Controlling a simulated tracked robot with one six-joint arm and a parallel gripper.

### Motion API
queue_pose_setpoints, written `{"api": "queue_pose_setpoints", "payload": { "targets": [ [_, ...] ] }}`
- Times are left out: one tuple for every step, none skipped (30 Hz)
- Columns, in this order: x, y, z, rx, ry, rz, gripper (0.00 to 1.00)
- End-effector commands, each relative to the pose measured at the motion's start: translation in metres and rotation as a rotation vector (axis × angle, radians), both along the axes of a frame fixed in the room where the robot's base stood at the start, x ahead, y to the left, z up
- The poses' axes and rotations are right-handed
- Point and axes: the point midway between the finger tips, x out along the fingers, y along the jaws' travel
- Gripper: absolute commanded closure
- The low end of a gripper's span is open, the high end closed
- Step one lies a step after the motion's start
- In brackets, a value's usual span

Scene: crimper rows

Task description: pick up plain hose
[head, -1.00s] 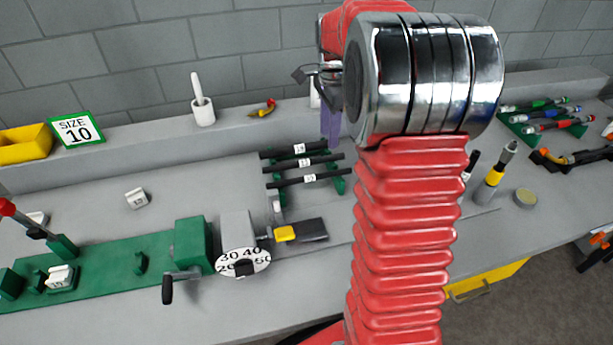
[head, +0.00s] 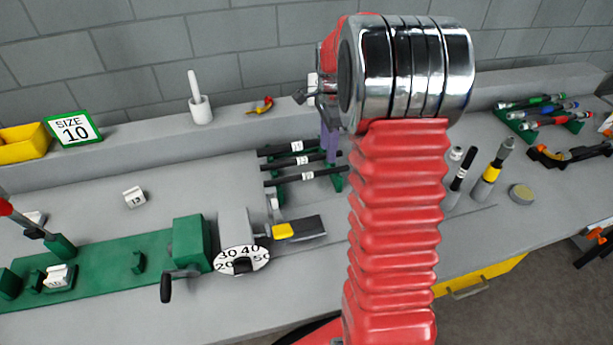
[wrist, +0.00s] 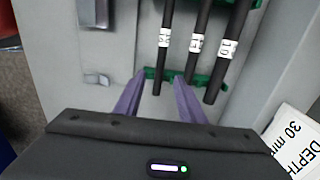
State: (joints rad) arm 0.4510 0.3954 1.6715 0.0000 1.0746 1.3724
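Three plain black hoses with white number labels lie side by side on a green rack (head: 339,183) on the bench: a back one (head: 275,152), a middle one (head: 280,165) and a front one (head: 282,182). In the wrist view they are a left hose (wrist: 161,65), a middle hose (wrist: 193,60) and a right hose (wrist: 228,65). My gripper (wrist: 159,78) has two purple fingers spread apart, with the end of the left hose showing between them in that picture. Contact cannot be told. In the head view my gripper (head: 329,143) is at the hoses' right ends, partly hidden by my arm.
A green bench fixture with a dial (head: 241,260) and crank stands front left. A size 10 sign (head: 75,129), yellow bin (head: 24,142) and white pestle holder (head: 200,108) are at the back. Hoses with coloured fittings (head: 545,115) lie at right. A depth sign (wrist: 293,133) shows lower right.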

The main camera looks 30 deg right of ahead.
Motion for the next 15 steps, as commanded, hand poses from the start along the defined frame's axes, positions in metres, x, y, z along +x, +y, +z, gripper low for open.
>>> {"api": "queue_pose_setpoints", "payload": {
  "targets": [
    [0.000, 0.000, -0.009, 0.002, 0.003, 0.000, 0.64],
    [0.000, 0.000, -0.013, 0.002, 0.003, 0.000, 0.64],
    [-0.001, 0.000, -0.017, 0.002, 0.003, 0.000, 0.64],
    [0.000, 0.000, -0.020, 0.000, 0.002, 0.000, 0.64],
    [0.000, 0.000, -0.022, 0.000, 0.001, 0.000, 0.64],
    [0.000, 0.000, -0.024, 0.000, 0.001, 0.000, 0.64],
    [0.000, 0.000, -0.025, 0.000, 0.000, 0.000, 0.64],
    [0.000, 0.000, -0.026, 0.000, 0.000, 0.000, 0.64],
    [0.000, 0.000, -0.026, 0.000, 0.000, 0.000, 0.64],
    [0.000, 0.000, -0.026, 0.000, 0.000, 0.000, 0.64],
    [0.000, 0.000, -0.026, 0.000, 0.000, 0.000, 0.64],
    [0.000, 0.000, -0.026, 0.000, 0.000, 0.000, 0.64],
    [0.000, 0.000, -0.026, 0.000, 0.000, 0.000, 0.64],
    [0.000, 0.000, -0.026, 0.000, 0.000, 0.000, 0.64],
    [0.000, 0.000, -0.026, 0.000, 0.000, -0.001, 0.64]
  ]
}}
